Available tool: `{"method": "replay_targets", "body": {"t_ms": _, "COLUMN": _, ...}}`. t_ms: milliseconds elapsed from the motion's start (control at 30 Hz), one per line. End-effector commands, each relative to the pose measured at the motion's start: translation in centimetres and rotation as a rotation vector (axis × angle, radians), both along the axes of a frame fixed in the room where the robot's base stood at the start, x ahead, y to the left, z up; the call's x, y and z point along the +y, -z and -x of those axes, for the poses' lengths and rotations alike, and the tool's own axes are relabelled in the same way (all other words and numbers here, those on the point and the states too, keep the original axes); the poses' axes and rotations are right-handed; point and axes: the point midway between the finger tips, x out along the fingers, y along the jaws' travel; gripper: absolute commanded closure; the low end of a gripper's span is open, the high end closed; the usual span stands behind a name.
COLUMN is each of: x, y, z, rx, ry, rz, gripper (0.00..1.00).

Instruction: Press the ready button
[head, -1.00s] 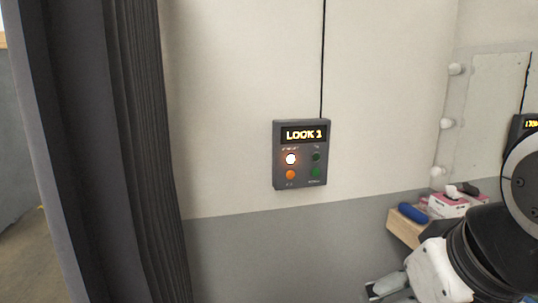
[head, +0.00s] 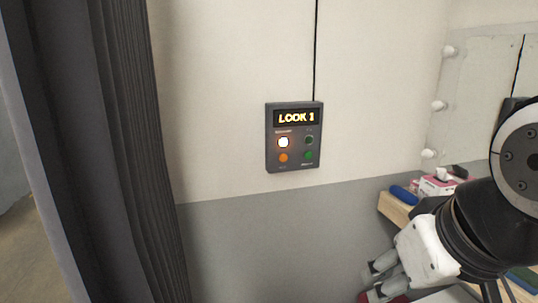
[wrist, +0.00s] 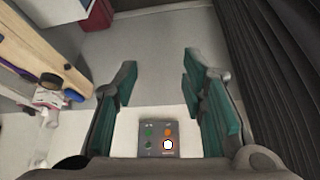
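A dark grey control panel (head: 272,160) hangs on the wall, its display lit with "LOOK 1". Below are a brightly lit white button (head: 283,142), a dark green button (head: 308,140), an orange button (head: 283,157) and a brighter green button (head: 309,155). The labels are too small to read surely, so I cannot tell which is ready. My gripper (head: 376,274) is low and right of the panel in the head view. In the wrist view my gripper (wrist: 157,82) is open and empty, fingers spread, with the panel (wrist: 158,150) appearing inverted beyond it, apart.
A dark curtain (head: 88,150) hangs at left. A wooden shelf (head: 394,210) at right holds a blue object (head: 402,192) and a tissue box (head: 436,187), below a mirror (head: 482,110). A dark cable runs up from the panel. The wall around the panel is clear.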

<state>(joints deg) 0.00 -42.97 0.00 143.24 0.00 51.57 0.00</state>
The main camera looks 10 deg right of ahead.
Motion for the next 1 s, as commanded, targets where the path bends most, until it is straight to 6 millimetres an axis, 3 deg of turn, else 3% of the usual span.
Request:
{"method": "replay_targets", "body": {"t_ms": 33, "x": 0.0, "y": 0.0, "z": 0.0, "rx": 0.0, "ry": 0.0, "rz": 0.0, "gripper": 0.81}}
{"method": "replay_targets", "body": {"t_ms": 133, "x": 0.0, "y": 0.0, "z": 0.0, "rx": 0.0, "ry": 0.0, "rz": 0.0, "gripper": 1.0}}
{"method": "replay_targets", "body": {"t_ms": 1000, "x": 0.0, "y": 0.0, "z": 0.0, "rx": 0.0, "ry": 0.0, "rz": 0.0, "gripper": 1.0}}
